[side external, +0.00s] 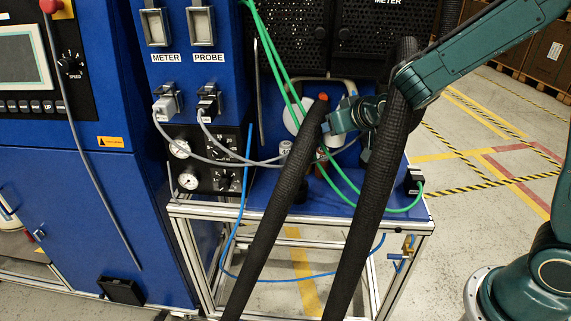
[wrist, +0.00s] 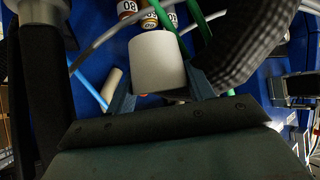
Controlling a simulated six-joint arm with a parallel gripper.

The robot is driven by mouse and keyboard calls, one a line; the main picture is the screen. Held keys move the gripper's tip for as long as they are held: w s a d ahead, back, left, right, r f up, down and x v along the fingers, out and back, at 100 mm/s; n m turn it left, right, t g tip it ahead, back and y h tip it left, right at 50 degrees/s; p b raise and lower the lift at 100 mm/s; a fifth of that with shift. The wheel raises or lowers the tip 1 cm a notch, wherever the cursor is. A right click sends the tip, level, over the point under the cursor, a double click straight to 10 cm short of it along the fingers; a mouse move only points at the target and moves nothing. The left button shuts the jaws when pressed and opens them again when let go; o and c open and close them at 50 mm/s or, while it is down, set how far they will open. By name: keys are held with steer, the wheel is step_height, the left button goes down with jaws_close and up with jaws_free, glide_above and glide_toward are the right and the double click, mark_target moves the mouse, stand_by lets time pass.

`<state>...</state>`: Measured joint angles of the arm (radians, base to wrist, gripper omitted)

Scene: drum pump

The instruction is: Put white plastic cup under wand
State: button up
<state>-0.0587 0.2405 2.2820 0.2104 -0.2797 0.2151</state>
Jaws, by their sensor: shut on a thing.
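The white plastic cup (wrist: 157,62) shows in the wrist view between the two fingers of my gripper (wrist: 162,95), which is shut on it. In the side view my gripper (side external: 333,118) points left, just behind the thick black hoses. The hoses hide most of what lies between its fingertips there. A white rounded shape (side external: 292,117) shows left of the fingers, partly covered by a hose; I cannot tell whether it is the cup. An orange-red tip (side external: 323,96) shows just above the fingers. I cannot make out the wand with certainty.
Two thick black hoses (side external: 268,225) cross in front of the blue-topped bench (side external: 258,190). Green hoses (side external: 282,75) and grey cables (side external: 225,158) run close to my gripper. Small labelled containers (wrist: 150,20) stand beyond the cup. The blue control cabinet (side external: 90,200) is at left.

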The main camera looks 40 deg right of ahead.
stand_by(0.3)
steer(key=shift+s+a+f, duration=0.15)
steer(key=shift+a+f, duration=0.2)
steer(key=shift+f, duration=0.35)
steer(key=s+a+f+m+g+h, duration=0.2)
steer(key=s+a+f+m+h, duration=0.15)
steer(key=s+f, duration=0.5)
steer(key=s+a+f+m+g+h, duration=0.25)
steer(key=s+f+m, duration=0.35)
steer(key=f, duration=0.4)
steer(key=shift+n+h, duration=0.3)
steer(key=shift+n, duration=0.05)
steer(key=shift+w+d+r, duration=0.1)
steer(key=shift+w+d, duration=1.05)
steer(key=shift+d, duration=0.85)
steer(key=shift+w+d+r, duration=0.1)
steer(key=shift+w+d, duration=1.05)
steer(key=shift+d, duration=0.8)
steer(key=shift+w+d, duration=1.15)
steer(key=shift+d, duration=0.85)
steer(key=shift+w+d, duration=0.6)
steer(key=shift+d, duration=0.25)
steer(key=shift+w+d, duration=0.6)
steer(key=shift+d, duration=0.25)
steer(key=shift+f, duration=0.1)
steer(key=shift+f, duration=0.15)
